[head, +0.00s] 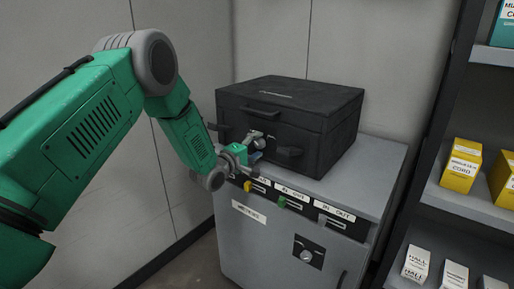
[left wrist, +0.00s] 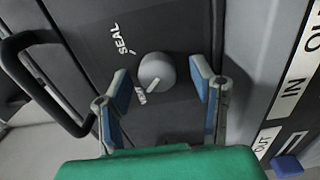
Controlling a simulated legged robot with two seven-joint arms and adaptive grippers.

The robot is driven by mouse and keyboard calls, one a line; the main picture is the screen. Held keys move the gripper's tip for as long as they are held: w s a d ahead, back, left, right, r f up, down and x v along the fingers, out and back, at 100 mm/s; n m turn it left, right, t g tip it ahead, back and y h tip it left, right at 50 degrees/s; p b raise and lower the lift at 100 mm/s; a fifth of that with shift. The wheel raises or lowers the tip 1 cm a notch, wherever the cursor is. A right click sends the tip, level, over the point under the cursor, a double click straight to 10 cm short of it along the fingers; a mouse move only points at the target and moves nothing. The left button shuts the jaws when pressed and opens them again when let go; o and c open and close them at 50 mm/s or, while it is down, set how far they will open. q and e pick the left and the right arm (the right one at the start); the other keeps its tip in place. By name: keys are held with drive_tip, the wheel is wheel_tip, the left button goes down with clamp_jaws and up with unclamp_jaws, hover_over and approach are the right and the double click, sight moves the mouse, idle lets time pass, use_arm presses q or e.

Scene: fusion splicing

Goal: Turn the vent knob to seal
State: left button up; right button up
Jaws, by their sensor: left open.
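The vent knob (left wrist: 157,70) is a round grey knob on the dark front face of the black case (head: 310,105). The word SEAL (left wrist: 125,40) is printed to its upper left in the left wrist view. A pale mark shows at the knob's lower side, by a second small label that I cannot read surely, and not towards SEAL. My left gripper (head: 250,148) is at the case's front. Its blue-padded fingers are open, one on each side of the knob, with gaps visible between pads and knob. My right gripper is not in view.
The case stands on a grey cabinet (head: 290,235) with labelled slots and coloured tabs along its top front. A black handle (left wrist: 35,65) is left of the knob in the wrist view. A dark shelf (head: 455,200) with yellow and white boxes stands at the right.

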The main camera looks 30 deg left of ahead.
use_arm(q)
drive_tip(key=c, duration=1.1)
drive_tip(key=shift+c, duration=0.2)
